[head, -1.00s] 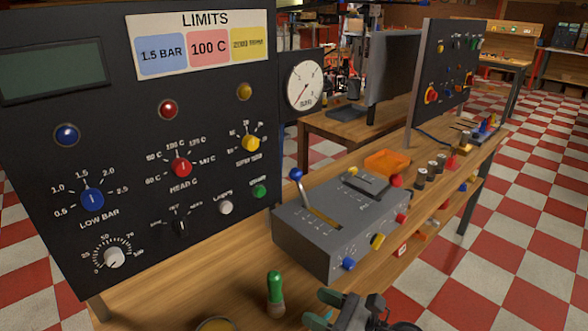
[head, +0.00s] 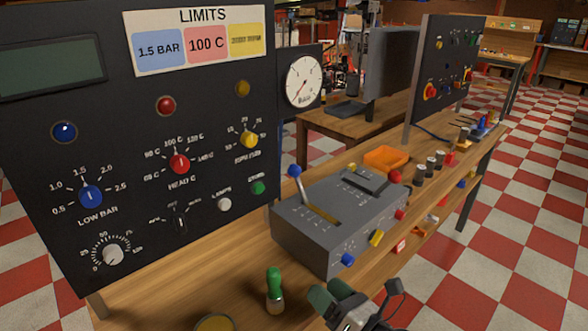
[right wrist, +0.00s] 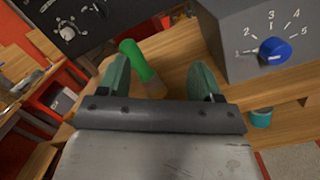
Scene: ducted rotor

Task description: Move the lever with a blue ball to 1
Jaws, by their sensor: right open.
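The lever with a blue ball (head: 294,171) rises from the far left end of a slot in the grey control box (head: 305,245). The lever leans up and left, and the markings by the slot are too small to read. My right gripper (head: 332,292) is open and empty in front of the box, low at the bottom of the head view. Its two green fingers stand apart in the right wrist view (right wrist: 160,75). The lever is out of sight there. My left gripper is not in view.
A green-handled tool (head: 274,290) stands on the wooden bench near my right gripper. A blue knob (right wrist: 274,51) with a scale of numbers is on the box. A dark panel (head: 130,180) stands at left, and an orange tray (head: 385,159) lies behind the box.

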